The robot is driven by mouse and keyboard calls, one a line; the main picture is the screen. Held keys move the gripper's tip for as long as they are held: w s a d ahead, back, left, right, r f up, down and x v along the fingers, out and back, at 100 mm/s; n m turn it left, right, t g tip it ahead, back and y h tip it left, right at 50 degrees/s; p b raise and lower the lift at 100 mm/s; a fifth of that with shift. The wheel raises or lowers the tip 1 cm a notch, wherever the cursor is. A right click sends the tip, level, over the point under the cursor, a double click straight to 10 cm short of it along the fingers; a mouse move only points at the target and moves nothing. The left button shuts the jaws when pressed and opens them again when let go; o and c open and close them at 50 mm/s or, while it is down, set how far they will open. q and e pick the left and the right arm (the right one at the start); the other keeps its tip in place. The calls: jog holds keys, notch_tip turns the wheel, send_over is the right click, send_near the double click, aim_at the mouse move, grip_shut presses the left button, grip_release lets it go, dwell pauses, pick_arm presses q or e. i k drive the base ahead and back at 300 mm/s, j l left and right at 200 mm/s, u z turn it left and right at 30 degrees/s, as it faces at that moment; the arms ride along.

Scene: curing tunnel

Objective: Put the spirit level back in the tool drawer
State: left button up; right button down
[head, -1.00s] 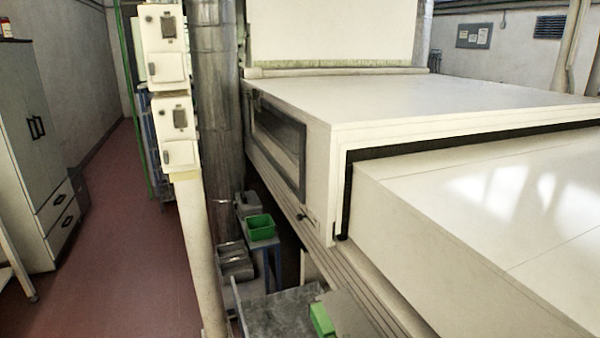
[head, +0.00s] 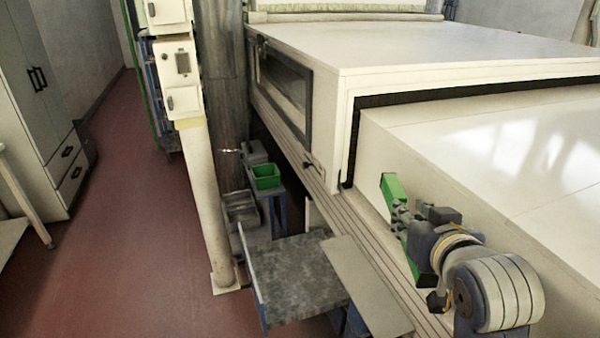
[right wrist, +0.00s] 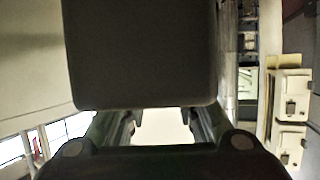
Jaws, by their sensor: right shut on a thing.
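The spirit level (head: 392,187) is a long green bar at the right of the head view. It is tilted, with its upper end at the top left and its lower end behind my wrist. My right gripper (head: 402,217) is shut on it around its middle, above the side of the white machine. In the right wrist view my right gripper (right wrist: 165,122) shows its fingers, but a dark block hides most of what lies between them. A tall grey cabinet at the left has two shut drawers (head: 68,168) with black handles. I cannot tell whether either is the tool drawer. My left gripper is out of view.
A grey speckled tabletop (head: 290,275) and a plain grey panel (head: 365,285) lie below. A green bin (head: 265,176) stands on a small blue stand behind them. A white post (head: 204,200) rises beside the open red floor (head: 130,220). The white tunnel (head: 430,60) fills the right.

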aim_at(290, 272)
jog(key=i+j, duration=0.75)
